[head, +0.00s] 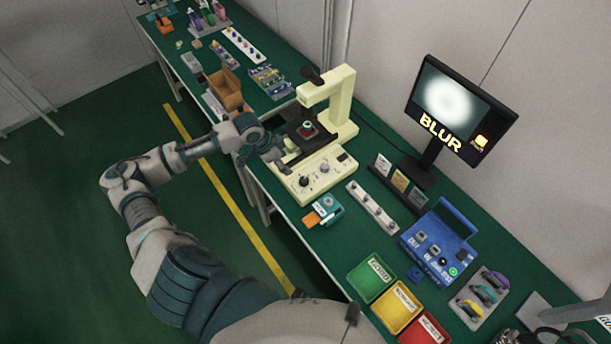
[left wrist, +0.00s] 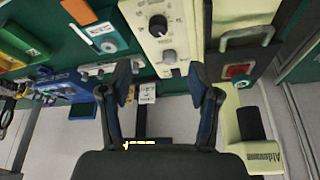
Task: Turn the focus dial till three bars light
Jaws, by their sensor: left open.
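The cream microscope (head: 343,98) stands on the green bench, a sample on its dark stage (head: 305,130). The monitor (head: 464,108) shows a soft white blob, the word BLUR and a small yellow patch. My left gripper (head: 280,160) is open beside the panel; in its wrist view the fingers (left wrist: 162,78) are apart with nothing between them. My right gripper is not seen.
An orange-and-teal device (head: 326,210) and a strip with small knobs (head: 372,207) lie right of the microscope. Green (head: 371,278), yellow (head: 397,306) and red (head: 424,329) trays line the near edge. A blue box (head: 437,243) stands behind. A cardboard box (head: 226,90) is farther left.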

